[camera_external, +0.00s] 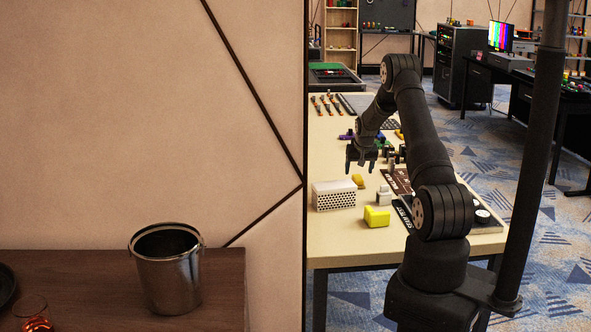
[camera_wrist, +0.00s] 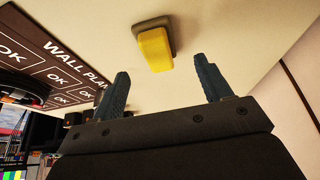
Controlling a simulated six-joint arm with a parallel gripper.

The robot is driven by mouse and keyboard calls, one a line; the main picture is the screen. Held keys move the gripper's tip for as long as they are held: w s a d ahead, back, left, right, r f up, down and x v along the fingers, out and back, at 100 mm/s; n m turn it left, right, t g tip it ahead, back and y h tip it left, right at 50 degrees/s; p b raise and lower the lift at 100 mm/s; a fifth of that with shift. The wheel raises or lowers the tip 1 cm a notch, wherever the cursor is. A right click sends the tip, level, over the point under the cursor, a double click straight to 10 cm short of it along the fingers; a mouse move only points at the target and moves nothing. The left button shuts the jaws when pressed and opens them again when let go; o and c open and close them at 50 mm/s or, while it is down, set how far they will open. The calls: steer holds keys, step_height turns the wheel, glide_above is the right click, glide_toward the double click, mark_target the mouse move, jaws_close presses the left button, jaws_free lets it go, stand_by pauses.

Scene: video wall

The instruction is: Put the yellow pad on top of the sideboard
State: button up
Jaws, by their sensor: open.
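A bright yellow block (camera_external: 377,216), which looks like the yellow pad, lies on the pale table near its front edge. A smaller mustard-yellow piece (camera_external: 358,181) lies farther back, beside a white perforated box. In the wrist view a yellow piece with a grey-brown base (camera_wrist: 155,50) lies beyond the fingers; I cannot tell which of the two it is. My gripper (camera_external: 361,166) is open and empty above the table, behind the white box; its spread fingers also show in the wrist view (camera_wrist: 163,80). The brown sideboard (camera_external: 226,285) is at the lower left.
A wall edge separates sideboard and table. The white perforated box (camera_external: 333,195), a small grey piece (camera_external: 384,196) and dark lettered panels (camera_wrist: 50,58) crowd the table.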

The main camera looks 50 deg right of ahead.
mark_target(358, 177)
steer(key=shift+x, duration=2.8)
steer(key=shift+d, duration=0.15)
steer(key=c, duration=1.1)
steer(key=shift+c, duration=0.2)
steer(key=shift+r, duration=0.15)
